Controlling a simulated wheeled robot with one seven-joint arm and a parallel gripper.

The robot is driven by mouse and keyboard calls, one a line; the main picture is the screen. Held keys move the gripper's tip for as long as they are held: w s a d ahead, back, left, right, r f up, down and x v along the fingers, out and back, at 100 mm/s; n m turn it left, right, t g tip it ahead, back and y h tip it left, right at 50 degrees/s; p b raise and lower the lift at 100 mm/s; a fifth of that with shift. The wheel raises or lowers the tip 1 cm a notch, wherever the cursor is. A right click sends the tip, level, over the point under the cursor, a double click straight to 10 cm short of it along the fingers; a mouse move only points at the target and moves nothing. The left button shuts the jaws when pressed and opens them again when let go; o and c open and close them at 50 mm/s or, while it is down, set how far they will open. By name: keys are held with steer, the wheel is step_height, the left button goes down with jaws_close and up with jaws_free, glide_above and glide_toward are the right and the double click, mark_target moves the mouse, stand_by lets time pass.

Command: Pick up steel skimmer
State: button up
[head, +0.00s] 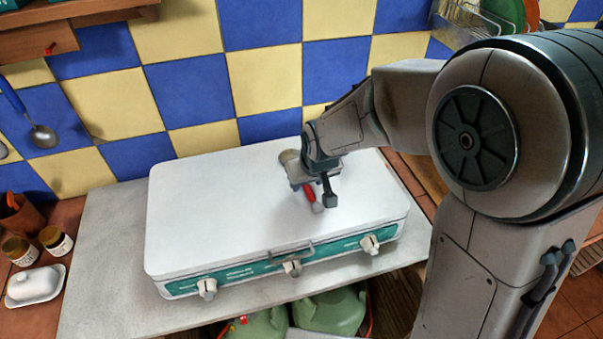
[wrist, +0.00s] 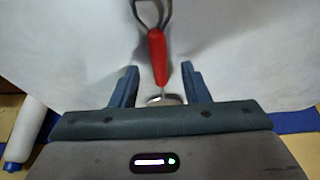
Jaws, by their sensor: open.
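The steel skimmer lies on the white lid of the camping stove (head: 220,200). Its red handle (head: 309,191) shows under my gripper in the head view, and a round metal head (head: 288,157) shows just behind the gripper. In the wrist view the red handle (wrist: 157,55) runs up the middle, with a grey metal loop at its top end and a thin shaft leading down to a rounded metal part. My gripper (head: 314,196) is open over the skimmer. In the wrist view its fingers (wrist: 159,70) stand on either side of the shaft, apart from it. Part of the skimmer's head is hidden.
The stove has knobs (head: 291,268) along its front. The tiled wall (head: 190,90) rises behind it. A white butter dish (head: 35,286) and small jars (head: 55,240) stand at left. A ladle (head: 42,135) hangs on the wall. The rest of the lid is clear.

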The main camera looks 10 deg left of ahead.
steer(key=shift+w+f, duration=0.1)
steer(key=shift+f, duration=0.25)
steer(key=shift+f, duration=0.15)
jaws_close()
stand_by(0.4)
